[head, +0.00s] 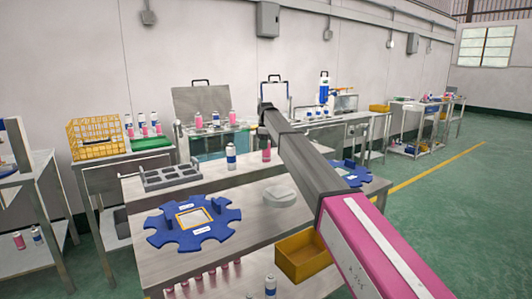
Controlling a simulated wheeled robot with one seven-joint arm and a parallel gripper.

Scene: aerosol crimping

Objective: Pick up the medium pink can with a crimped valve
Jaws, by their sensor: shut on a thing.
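Several pink cans are in view, too small to tell their size or whether a valve is crimped. One pink can (266,152) stands upright on the main steel table, close below and left of my arm in the picture. Other pink cans stand on the back bench (198,120) and beside the yellow crate (143,126). A row of small pink items (211,274) shows below the table's front edge. My arm reaches from the lower right to the upper middle. My gripper cannot be made out at its far end, and what it holds is hidden.
The green floor at right is open.

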